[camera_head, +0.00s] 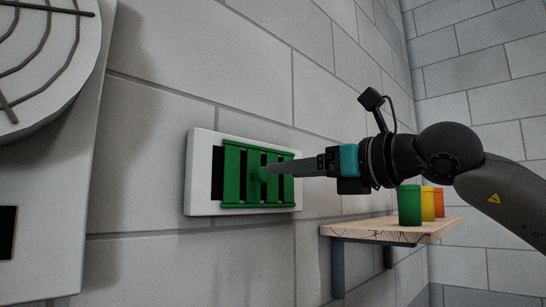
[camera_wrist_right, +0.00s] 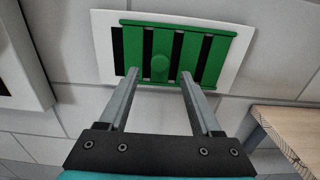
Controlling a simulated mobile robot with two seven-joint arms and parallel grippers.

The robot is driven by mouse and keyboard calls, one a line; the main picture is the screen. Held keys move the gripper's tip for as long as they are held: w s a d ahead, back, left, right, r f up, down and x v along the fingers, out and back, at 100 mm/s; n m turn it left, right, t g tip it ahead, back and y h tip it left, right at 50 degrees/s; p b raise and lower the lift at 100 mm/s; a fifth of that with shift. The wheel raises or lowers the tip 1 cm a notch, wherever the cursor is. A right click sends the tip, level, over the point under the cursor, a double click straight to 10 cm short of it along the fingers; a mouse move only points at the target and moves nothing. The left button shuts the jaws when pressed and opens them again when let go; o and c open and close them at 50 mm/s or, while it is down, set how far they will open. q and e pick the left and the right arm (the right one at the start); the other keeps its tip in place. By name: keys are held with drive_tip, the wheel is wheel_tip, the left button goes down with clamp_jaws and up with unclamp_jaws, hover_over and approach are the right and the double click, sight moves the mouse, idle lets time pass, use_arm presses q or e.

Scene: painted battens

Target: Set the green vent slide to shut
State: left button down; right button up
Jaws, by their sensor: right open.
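The green vent slide (camera_head: 232,174) is a row of upright green slats on a white wall plate (camera_head: 201,177). Dark gaps show between the slats, the widest at the left end. A round green knob (camera_head: 260,174) sticks out from its middle; in the right wrist view the knob (camera_wrist_right: 160,66) lies between the fingertips, about level with them. My right gripper (camera_head: 273,170) points at the slide from the right. In the right wrist view its two fingers (camera_wrist_right: 159,74) are open, one on each side of the knob, apart from it. My left gripper is not in view.
A wooden shelf (camera_head: 345,232) on brackets stands out from the wall at lower right, below my right arm. Green (camera_head: 409,206), yellow (camera_head: 428,204) and orange (camera_head: 438,202) containers stand on it. A white unit with a round grille (camera_head: 45,60) is at the left.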

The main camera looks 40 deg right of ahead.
drive_tip(key=shift+w+a+p, duration=0.2)
drive_tip(key=shift+w+p, duration=1.2)
drive_tip(key=shift+w, duration=1.05)
drive_tip(key=shift+c, duration=0.3)
clamp_jaws()
